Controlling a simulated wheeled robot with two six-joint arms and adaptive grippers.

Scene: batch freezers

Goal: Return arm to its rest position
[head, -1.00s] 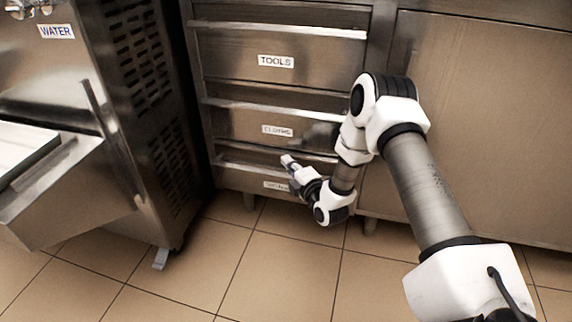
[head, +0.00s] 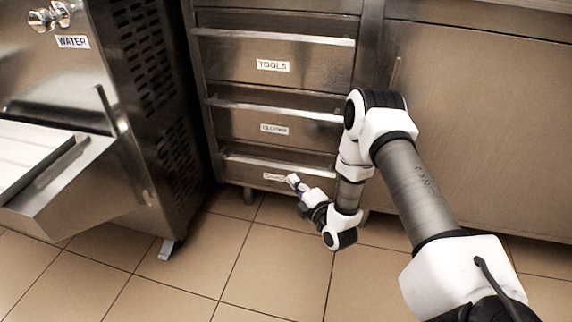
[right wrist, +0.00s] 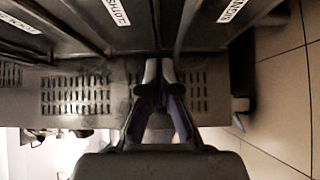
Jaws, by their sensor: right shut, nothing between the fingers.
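My right arm reaches in from the lower right of the head view and bends down in front of a steel drawer unit (head: 235,72). My right gripper (head: 292,180) is low, in front of the bottom drawer, shut and empty. In the right wrist view the fingers (right wrist: 159,72) are together with nothing between them. The drawer fronts and their labels appear above the fingers there. My left gripper is not in view.
The drawers, labelled TOOLS (head: 272,66), CLOTHS (head: 274,129) and one partly hidden, look shut. A steel machine marked WATER (head: 73,42) stands at left with a projecting tray (head: 62,190). Tiled floor (head: 280,255) is open in front.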

